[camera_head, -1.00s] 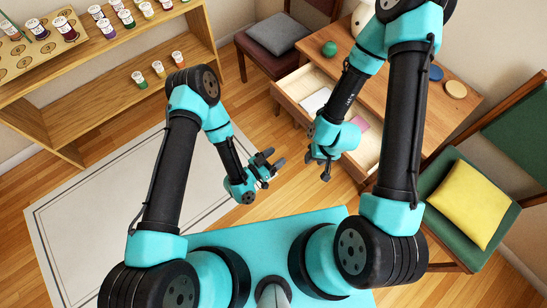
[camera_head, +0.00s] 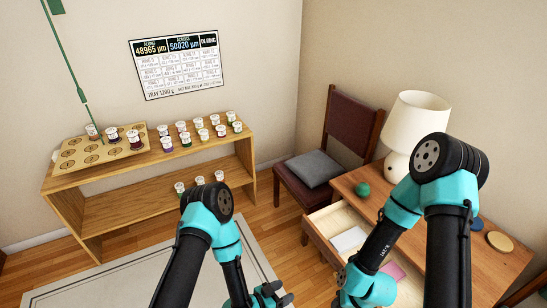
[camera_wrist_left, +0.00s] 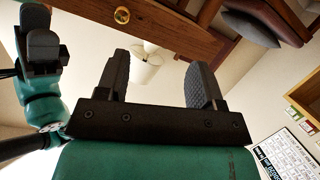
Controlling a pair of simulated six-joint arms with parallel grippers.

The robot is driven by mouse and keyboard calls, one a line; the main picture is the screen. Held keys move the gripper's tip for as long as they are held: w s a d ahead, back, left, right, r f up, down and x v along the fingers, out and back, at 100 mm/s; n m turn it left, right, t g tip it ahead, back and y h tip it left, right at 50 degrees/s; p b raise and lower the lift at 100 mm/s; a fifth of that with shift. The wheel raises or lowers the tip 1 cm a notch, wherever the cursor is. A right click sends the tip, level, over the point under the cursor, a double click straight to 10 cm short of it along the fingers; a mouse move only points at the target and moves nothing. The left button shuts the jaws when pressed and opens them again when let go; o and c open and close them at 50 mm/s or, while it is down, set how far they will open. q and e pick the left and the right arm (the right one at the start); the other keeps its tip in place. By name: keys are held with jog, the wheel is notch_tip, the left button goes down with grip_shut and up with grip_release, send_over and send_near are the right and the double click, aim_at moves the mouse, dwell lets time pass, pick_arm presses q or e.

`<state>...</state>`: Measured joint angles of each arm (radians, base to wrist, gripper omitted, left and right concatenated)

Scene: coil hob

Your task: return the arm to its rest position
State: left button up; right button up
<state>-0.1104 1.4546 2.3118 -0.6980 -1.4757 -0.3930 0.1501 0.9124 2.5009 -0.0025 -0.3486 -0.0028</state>
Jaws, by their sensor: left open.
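My left arm (camera_head: 186,262) comes up from the bottom of the head view and bends down at its elbow. Its gripper (camera_head: 272,293) is at the bottom edge, partly cut off. In the left wrist view its two dark fingers (camera_wrist_left: 158,78) stand wide apart with nothing between them. My right arm (camera_head: 447,240) reaches over the desk side, its teal wrist (camera_head: 368,287) by the open drawer. Its fingers are cut off in the head view. A dark-fingered gripper (camera_wrist_left: 42,42) shows at the left of the wrist view, its opening unclear.
A wooden shelf (camera_head: 85,180) with several small jars and a holed board (camera_head: 78,156) stands at the back left. A desk (camera_head: 490,262) with an open drawer (camera_head: 318,226), lamp (camera_head: 415,125) and green ball (camera_head: 362,189) is right. A cushioned chair (camera_head: 350,125) stands behind. A pale rug (camera_head: 130,280) lies left.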

pick_arm(q)
jog(key=w+a+n+g+y, duration=0.1)
jog(key=w+a+n+y, duration=0.2)
jog(key=a, duration=0.7)
jog(key=s+a+r+n+g+y, duration=0.2)
jog(key=s+a, duration=0.3)
jog(key=a, duration=0.3)
jog(key=s+a+r+n+g+y, duration=0.3)
jog(key=s+a+n+y, duration=0.1)
jog(key=a, duration=0.4)
jog(key=shift+s+r+n+g, duration=0.15)
jog(key=shift+s+n+g, duration=0.25)
jog(key=shift+s+n, duration=0.5)
